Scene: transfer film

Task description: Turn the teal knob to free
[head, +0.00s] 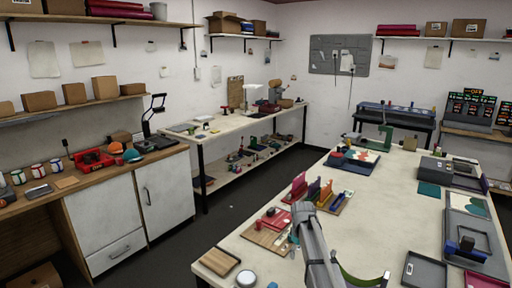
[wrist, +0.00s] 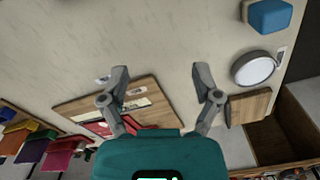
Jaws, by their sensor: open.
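I cannot clearly make out a teal knob in either view. My gripper (wrist: 161,75) is open in the wrist view, its two grey fingers wide apart and nothing between the tips. The teal shape at the bottom of that view appears to be my gripper's body. My grey arm crosses the front of the table in the head view, where the fingers cannot be made out. A wooden board (wrist: 72,104) with red and pale parts on it lies beyond the fingers, partly hidden by them. It also shows in the head view (head: 262,239).
A white round disc (wrist: 253,68) and a blue block (wrist: 269,16) lie near the table's edge. Coloured upright pieces (head: 312,192) stand behind my arm. A grey device (head: 475,215) sits at right. The table's middle (head: 385,220) is mostly clear.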

